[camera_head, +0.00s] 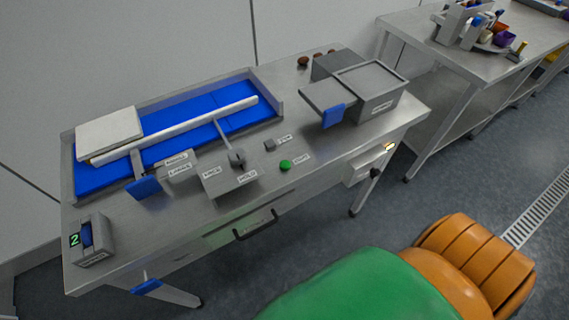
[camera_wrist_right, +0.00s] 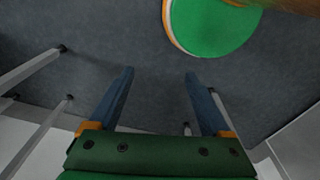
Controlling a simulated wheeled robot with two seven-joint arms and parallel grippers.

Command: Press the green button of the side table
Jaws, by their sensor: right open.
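The side table (camera_head: 320,160) is a steel table standing in front of me in the head view. The green button (camera_head: 285,165) is a small round knob on its top, near the front edge, right of a grey box with a lever. Nothing touches the button. My right gripper (camera_wrist_right: 160,95) shows in the right wrist view with its two blue fingers apart and nothing between them. It points over the grey floor. Neither gripper shows in the head view, and the button is not seen in the wrist view.
A blue belt (camera_head: 215,123) with a white bar lies at the table's back left. A grey bin (camera_head: 375,90) stands at the right, a counter (camera_head: 92,240) at the front left. A drawer handle (camera_head: 255,226) juts from the front. Another steel table (camera_head: 450,50) stands at the right.

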